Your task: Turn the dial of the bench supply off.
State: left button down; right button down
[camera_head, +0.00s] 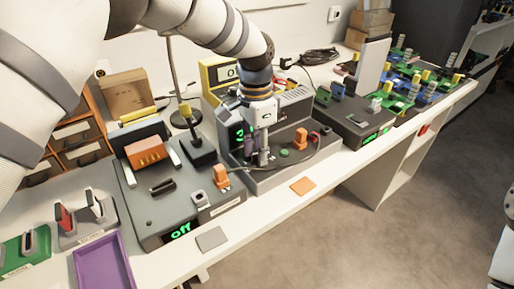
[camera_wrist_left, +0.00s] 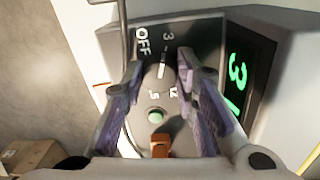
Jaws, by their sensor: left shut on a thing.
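The bench supply (camera_head: 262,182) is a grey box with a sloped front in the middle of the bench. Its dial (camera_wrist_left: 163,80) shows in the left wrist view, with OFF, 3 and other figures printed around it. A white pointer mark on the dial points up, close to the 3. A green 3 is lit on the display (camera_wrist_left: 237,72). My left gripper (camera_head: 257,156) comes down over the supply and hides the dial in the head view. In the left wrist view its fingers (camera_wrist_left: 163,92) are shut on the dial from both sides. My right gripper is not in view.
A green button (camera_wrist_left: 155,114) and an orange plug (camera_wrist_left: 160,145) sit close to the dial. A grey unit (camera_head: 160,205) reading "off" stands to the left, another grey unit (camera_head: 352,122) to the right. An orange pad (camera_head: 303,186) lies on the front edge.

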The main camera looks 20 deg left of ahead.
aim_at(255, 153)
pick_arm(q)
jog(key=n, duration=0.4)
jog(key=shift+n, duration=0.3)
jog(key=shift+s+n+p, duration=0.1)
jog(key=shift+n+p, duration=0.25)
jog(key=shift+n, duration=1.45)
jog(key=c, duration=1.3)
grip_release()
jog(key=r, duration=1.2)
jog(key=shift+a, duration=0.25)
